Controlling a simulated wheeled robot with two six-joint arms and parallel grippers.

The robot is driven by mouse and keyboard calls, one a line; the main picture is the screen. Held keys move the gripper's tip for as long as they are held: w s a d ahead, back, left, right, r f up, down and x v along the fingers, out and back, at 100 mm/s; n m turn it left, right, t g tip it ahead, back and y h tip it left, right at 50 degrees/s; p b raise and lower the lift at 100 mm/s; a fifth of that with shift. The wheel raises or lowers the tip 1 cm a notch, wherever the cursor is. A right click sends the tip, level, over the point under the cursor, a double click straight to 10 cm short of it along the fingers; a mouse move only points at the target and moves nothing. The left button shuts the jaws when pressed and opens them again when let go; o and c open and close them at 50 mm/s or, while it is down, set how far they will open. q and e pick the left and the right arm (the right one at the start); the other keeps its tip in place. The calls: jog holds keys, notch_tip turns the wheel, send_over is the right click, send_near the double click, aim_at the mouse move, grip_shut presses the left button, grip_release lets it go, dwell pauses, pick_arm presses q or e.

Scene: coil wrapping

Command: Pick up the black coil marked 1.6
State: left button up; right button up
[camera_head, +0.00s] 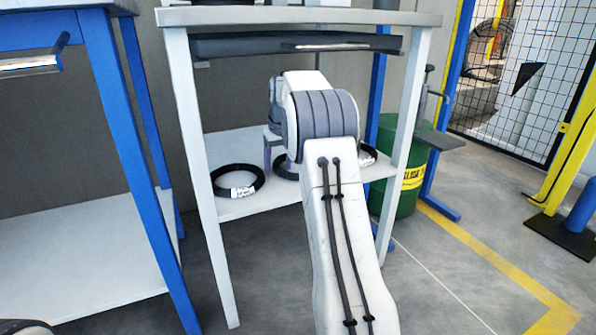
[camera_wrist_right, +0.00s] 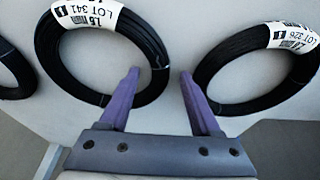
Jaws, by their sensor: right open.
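Black coils lie on the lower white shelf. In the right wrist view, one coil (camera_wrist_right: 52,48) has a white tag reading 1.6 mm, LOT 341. In the head view, the right gripper (camera_head: 275,156) is over the shelf, partly hidden by my arm. One coil (camera_head: 218,180) lies left of it, one (camera_head: 285,170) beneath it, and one (camera_head: 368,155) right of my arm. My left gripper is out of view.
The coils' shelf (camera_head: 245,150) sits between white table legs (camera_head: 200,185), under a dark drawer (camera_head: 235,46). A third coil (camera_wrist_right: 10,75) is cut off at the wrist view's left edge. A blue-legged table (camera_head: 125,140) stands left, a green barrel (camera_head: 405,200) right.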

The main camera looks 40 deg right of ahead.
grip_shut()
jog(key=shift+r, duration=0.1)
dwell(1.3)
